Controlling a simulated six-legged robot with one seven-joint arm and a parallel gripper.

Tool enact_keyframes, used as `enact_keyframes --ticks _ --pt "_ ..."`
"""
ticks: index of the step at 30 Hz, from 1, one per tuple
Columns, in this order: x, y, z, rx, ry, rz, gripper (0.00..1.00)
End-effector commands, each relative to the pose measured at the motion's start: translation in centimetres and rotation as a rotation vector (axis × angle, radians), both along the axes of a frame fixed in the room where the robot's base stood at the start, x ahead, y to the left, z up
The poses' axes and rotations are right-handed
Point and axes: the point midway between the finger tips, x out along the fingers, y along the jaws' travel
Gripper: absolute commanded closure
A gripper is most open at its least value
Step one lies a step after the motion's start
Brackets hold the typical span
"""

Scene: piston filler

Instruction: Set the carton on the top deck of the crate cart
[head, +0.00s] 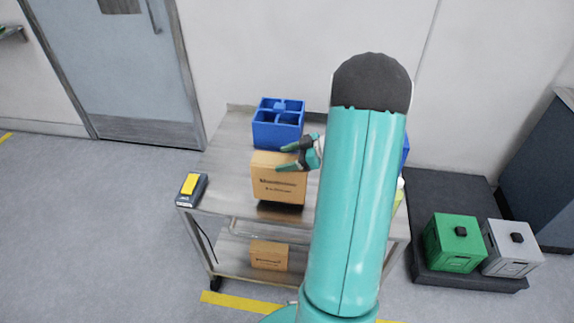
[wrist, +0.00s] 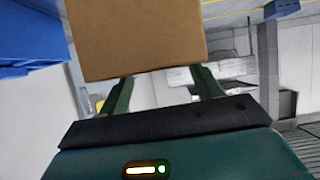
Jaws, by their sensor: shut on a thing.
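A brown carton (head: 279,180) with dark printing hangs over the steel top deck (head: 227,167) of the two-level cart, near its front edge. A dark shadow shows under it, and it looks slightly raised; I cannot tell whether any part touches the deck. My gripper (head: 288,158) is shut on the carton from its upper right side. In the wrist view the carton (wrist: 138,38) sits between the two green fingers and looks slightly tilted in the picture. My arm hides the right part of the cart.
A blue divided crate (head: 278,124) stands on the top deck behind the carton. A device with a yellow top (head: 190,186) is at the deck's left corner. Another carton (head: 268,255) is on the lower shelf. Green (head: 454,243) and grey (head: 511,249) boxes stand at right.

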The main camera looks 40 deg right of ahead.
Motion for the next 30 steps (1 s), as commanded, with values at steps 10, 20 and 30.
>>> enact_keyframes --ticks 10,20,30 --pt "0.3 -0.2 -3.3 0.0 -0.002 0.0 1.0" --pt "0.3 -0.2 -3.5 -0.001 -0.003 0.0 1.0" --pt "0.2 -0.2 -3.6 0.0 0.0 0.0 0.13"
